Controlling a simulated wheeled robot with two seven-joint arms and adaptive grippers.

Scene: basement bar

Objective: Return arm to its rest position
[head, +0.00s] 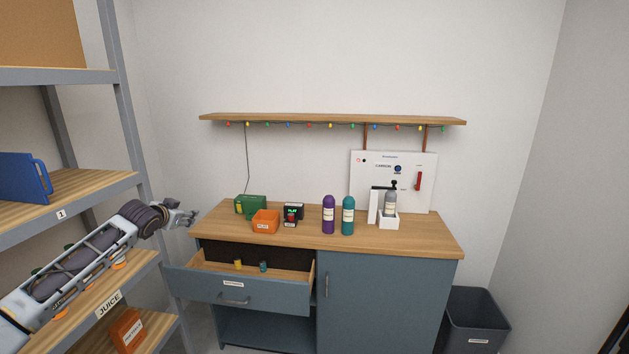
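My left arm comes in from the left, in front of the shelving, and reaches up and to the right. Its gripper (189,217) hangs near the left end of the wooden counter, in clear space above the open drawer's left side. I see nothing held in it, but its fingers are too small to tell whether they are open or shut.
A shelving rack (110,75) stands close at left. The open drawer (240,291) juts from the cabinet (372,300). The counter (410,240) holds purple (328,217) and teal (348,218) bottles and boxes. A dark bin (475,318) stands right.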

